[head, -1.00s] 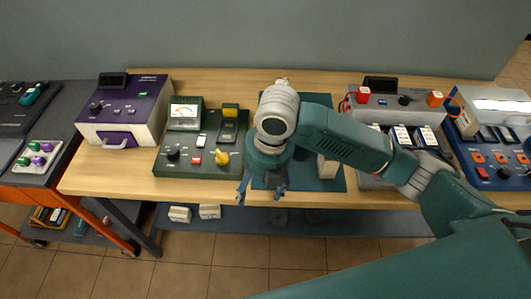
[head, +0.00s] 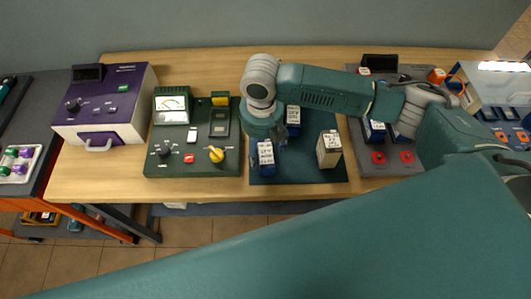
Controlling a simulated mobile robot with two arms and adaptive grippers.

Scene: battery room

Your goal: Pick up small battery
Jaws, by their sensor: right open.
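A small blue battery with a white label (head: 266,158) stands on the dark green mat (head: 310,180), near its front left. A second blue battery (head: 293,118) stands farther back on the mat, partly behind my arm. A larger beige battery (head: 329,150) stands at the mat's right. My right gripper (head: 267,138) is open and hangs over the mat, close to the front blue battery and just behind it in the picture. Its fingers are mostly hidden by my wrist, and I cannot tell whether they touch the battery. My left gripper is out of view.
Left of the mat is a green tester (head: 175,158) with a meter and yellow knob, then a purple box (head: 105,112). At right, a grey unit (head: 375,168) holds batteries, partly behind my arm. The wooden table (head: 215,191) has a narrow bare front strip.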

